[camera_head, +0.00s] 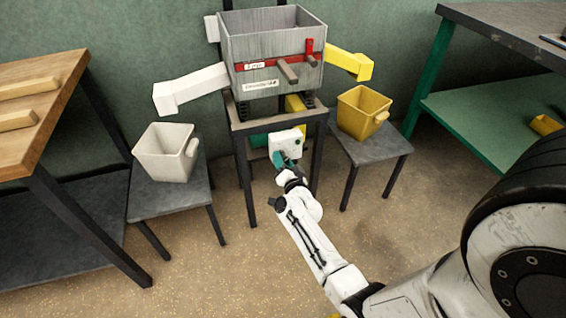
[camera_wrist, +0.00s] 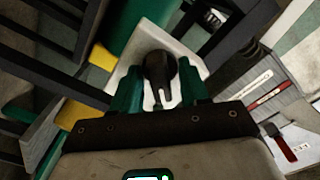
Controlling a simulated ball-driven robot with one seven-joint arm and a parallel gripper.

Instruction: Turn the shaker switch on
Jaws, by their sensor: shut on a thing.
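The shaker switch is a black rotary knob (camera_wrist: 159,70) with a pale pointer mark that points toward the bottom of the wrist view. It sits on a white switch box (camera_wrist: 147,36), which also shows in the head view (camera_head: 287,140) under the grey shaker's hopper (camera_head: 258,78). My gripper (camera_wrist: 161,88) has its green fingers on either side of the knob and is shut on it. In the head view my gripper (camera_head: 281,160) is at the front of the box and hides the knob.
A white bucket (camera_head: 165,158) on a left stool and a yellow bucket (camera_head: 362,110) on a right stool stand under the white chute (camera_head: 190,87) and yellow chute (camera_head: 348,63). The shaker frame's dark legs (camera_head: 246,185) are close to my gripper. A wooden table (camera_head: 40,75) is at left.

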